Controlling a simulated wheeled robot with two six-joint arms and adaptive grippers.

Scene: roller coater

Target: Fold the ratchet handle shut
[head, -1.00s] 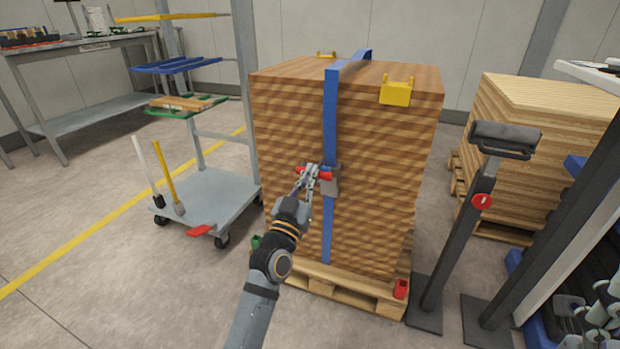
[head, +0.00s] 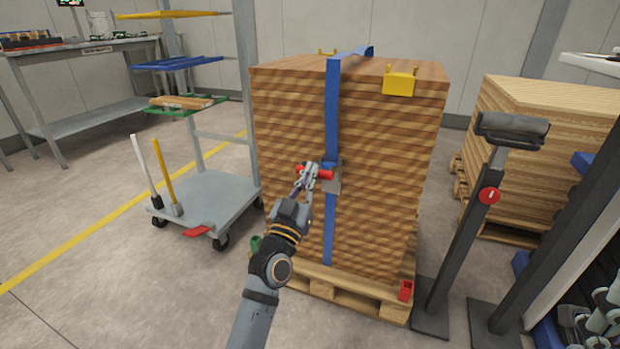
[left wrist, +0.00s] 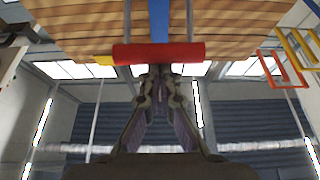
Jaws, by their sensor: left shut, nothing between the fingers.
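The ratchet (head: 332,184) is a grey metal buckle on the blue strap (head: 331,110), on the front face of the strapped board stack. Its handle has a red grip (head: 325,174) lying crosswise, which also shows as a red bar in the left wrist view (left wrist: 158,53). My left gripper (head: 312,170) is at the red grip and partly covers its left side. In the left wrist view the fingertips (left wrist: 161,72) are together just below the bar, with nothing between them. Whether they touch it is unclear. My right gripper is in neither view.
The board stack (head: 290,130) stands on a wooden pallet (head: 345,292), with yellow corner pieces (head: 399,84) on top. A grey trolley (head: 212,195) stands close at the left. A dark roller stand (head: 468,230) is at the right. Floor is open at the front left.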

